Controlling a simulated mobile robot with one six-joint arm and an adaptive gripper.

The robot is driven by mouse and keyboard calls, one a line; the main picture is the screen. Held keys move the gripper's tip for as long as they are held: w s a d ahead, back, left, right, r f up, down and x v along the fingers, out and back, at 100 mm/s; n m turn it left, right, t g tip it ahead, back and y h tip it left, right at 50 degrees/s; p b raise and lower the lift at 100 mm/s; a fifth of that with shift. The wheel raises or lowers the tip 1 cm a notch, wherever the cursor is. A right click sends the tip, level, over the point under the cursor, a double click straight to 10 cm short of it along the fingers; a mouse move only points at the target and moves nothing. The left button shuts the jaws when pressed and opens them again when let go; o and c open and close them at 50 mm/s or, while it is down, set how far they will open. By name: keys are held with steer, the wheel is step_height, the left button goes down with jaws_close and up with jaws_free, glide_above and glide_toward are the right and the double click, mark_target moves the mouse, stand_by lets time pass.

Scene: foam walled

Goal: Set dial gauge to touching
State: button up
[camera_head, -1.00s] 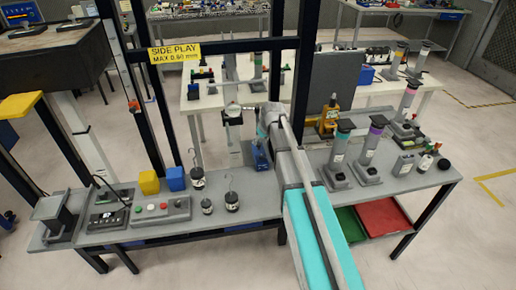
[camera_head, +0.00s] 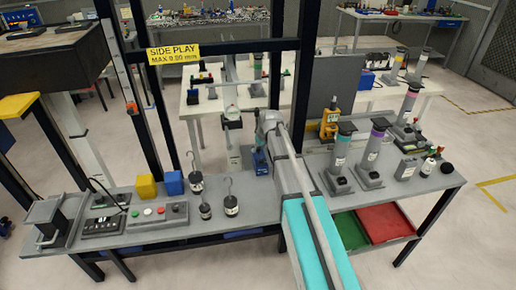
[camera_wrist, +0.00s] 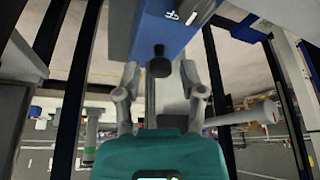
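In the wrist view my gripper (camera_wrist: 160,70) is open, with its two grey fingers apart. A black knob (camera_wrist: 160,62) on the front of a blue block (camera_wrist: 178,30) shows between the fingertips, with gaps on both sides; I cannot tell its depth. In the head view, the block (camera_head: 260,161) stands on the grey bench beside my wrist, which with my arm hides my fingers. A small pale device (camera_head: 232,119), which may be the dial gauge, is left of my wrist by a horizontal rod. Its face is unreadable, and I cannot tell whether its tip touches anything.
Hooked weights (camera_head: 231,205) and a button box (camera_head: 158,214) stand left of my arm. Dark frame posts (camera_head: 303,70) rise close by. Tall gauge-like stands (camera_head: 375,155) fill the right side. The bench (camera_head: 262,205) has clear space between the weights and my arm.

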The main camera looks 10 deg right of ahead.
jaws_close()
steer(key=shift+w, duration=2.7)
steer(key=shift+o, duration=1.9)
jaws_free()
steer(key=shift+s, duration=0.2)
steer(key=s+r+m+g+h+p, duration=0.1)
steer(key=s+r+m+g+p, duration=0.1)
steer(key=s, duration=3.1)
steer(key=a+m+g+p, duration=0.1)
steer(key=m+g, duration=0.1)
steer(key=shift+s+m+h+p, duration=0.3)
steer(key=shift+s+h, duration=0.05)
steer(key=shift+h, duration=0.05)
